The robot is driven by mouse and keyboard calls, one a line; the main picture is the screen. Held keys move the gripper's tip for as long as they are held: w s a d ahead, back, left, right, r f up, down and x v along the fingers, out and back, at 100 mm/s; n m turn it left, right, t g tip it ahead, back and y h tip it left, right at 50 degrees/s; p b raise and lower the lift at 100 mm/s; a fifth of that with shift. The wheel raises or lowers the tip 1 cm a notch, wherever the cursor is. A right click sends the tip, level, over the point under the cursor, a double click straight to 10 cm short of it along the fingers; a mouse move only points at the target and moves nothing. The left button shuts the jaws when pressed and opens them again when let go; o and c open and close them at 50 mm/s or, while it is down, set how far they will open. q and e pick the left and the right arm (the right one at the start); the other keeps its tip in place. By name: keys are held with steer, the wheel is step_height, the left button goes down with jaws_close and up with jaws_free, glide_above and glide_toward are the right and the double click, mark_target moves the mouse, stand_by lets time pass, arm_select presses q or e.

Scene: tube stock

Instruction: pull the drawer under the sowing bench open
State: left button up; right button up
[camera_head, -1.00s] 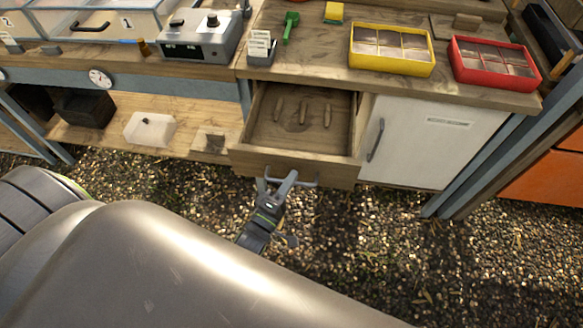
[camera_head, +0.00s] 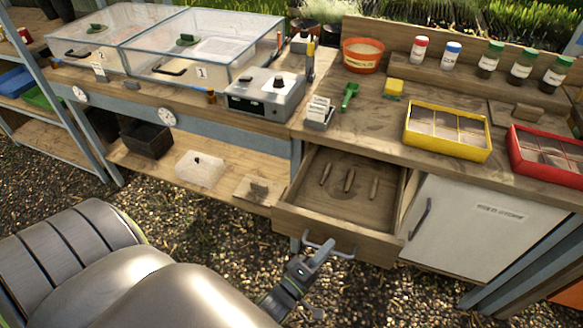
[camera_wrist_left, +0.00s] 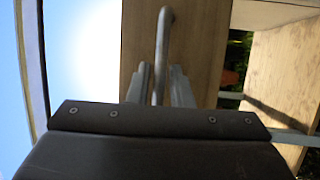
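The wooden drawer (camera_head: 365,239) under the sowing bench (camera_head: 372,136) stands well out, and its inside shows from above. Several slim brown pieces (camera_head: 349,180) lie in it. A grey bar handle (camera_head: 345,254) is on its front. My left gripper (camera_head: 325,246) is at this handle, toward its left part. The fingertips' far contact is partly hidden. My right gripper is not in view.
A white cabinet door (camera_head: 480,232) is right of the drawer. A lower shelf (camera_head: 140,163) with a black crate (camera_head: 146,138) and a white tub (camera_head: 199,169) is to the left. Yellow (camera_head: 448,150) and red (camera_head: 553,172) trays stand on the bench. Gravel ground in front is free.

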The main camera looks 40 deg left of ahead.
arm_select(q)
steer(key=b+v, duration=0.1)
steer(key=v, duration=1.6)
steer(key=shift+b, duration=0.35)
steer(key=s+a+f+m+g+y, duration=0.1)
steer(key=s+a+f+m+g, duration=0.2)
steer(key=f, duration=0.8)
steer(key=s+a+f+m+g+y, duration=0.15)
steer(key=f+m+g, duration=0.35)
steer(key=f, duration=0.6)
steer(key=s+a+f+m+g, duration=0.5)
steer(key=s+f+m+g, duration=0.2)
steer(key=s+f+g, duration=0.3)
steer(key=s+f+y, duration=0.1)
steer(key=s+f, duration=0.1)
steer(key=s, duration=0.1)
steer(key=shift+s+a+f+g, duration=0.2)
steer(key=shift+s+f+g, duration=0.1)
steer(key=shift+s+f, duration=0.1)
